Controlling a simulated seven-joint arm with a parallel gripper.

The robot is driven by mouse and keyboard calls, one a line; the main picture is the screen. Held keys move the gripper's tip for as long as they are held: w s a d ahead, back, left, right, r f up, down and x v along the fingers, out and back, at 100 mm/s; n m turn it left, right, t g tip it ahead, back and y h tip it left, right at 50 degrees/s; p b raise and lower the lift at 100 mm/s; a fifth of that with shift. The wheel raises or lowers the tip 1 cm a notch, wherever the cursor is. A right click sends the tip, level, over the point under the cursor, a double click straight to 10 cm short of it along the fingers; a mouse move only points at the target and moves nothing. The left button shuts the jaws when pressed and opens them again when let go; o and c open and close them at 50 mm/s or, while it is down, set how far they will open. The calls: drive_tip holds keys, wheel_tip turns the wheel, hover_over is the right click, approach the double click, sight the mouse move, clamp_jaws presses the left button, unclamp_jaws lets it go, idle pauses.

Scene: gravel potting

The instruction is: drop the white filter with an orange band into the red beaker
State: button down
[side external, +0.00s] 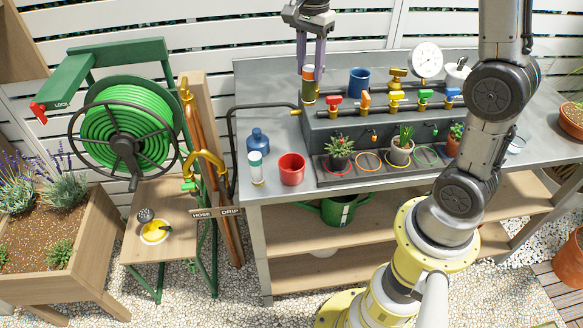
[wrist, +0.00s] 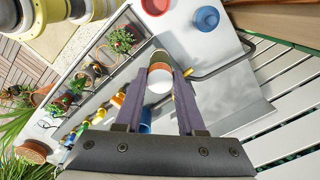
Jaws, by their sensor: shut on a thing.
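The white filter with an orange band (side external: 308,74) is upright between the fingers of my gripper (side external: 310,64). In the wrist view its white round end (wrist: 159,82) and orange band show between the fingertips of my gripper (wrist: 162,74). My gripper is shut on it from above. An olive cylindrical part (side external: 309,93) is directly below the filter, at the left end of the grey valve block; I cannot tell whether they touch. The red beaker (side external: 292,169) stands upright near the bench's front left, apart from my gripper. It also shows at the top of the wrist view (wrist: 156,5).
The grey valve block (side external: 375,122) has coloured taps and a gauge (side external: 427,57). A blue cup (side external: 359,82) is behind it. Potted plants stand in front.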

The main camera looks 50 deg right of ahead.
drive_tip(key=s+a+f, duration=0.1)
drive_tip(key=a+f, duration=0.6)
drive_tip(key=shift+s+f, duration=0.3)
drive_tip(key=shift+s, duration=0.1)
drive_tip(key=shift+a, duration=0.1)
drive_tip(key=shift+c, duration=2.2)
unclamp_jaws()
wheel_tip(320, 180, up, 14)
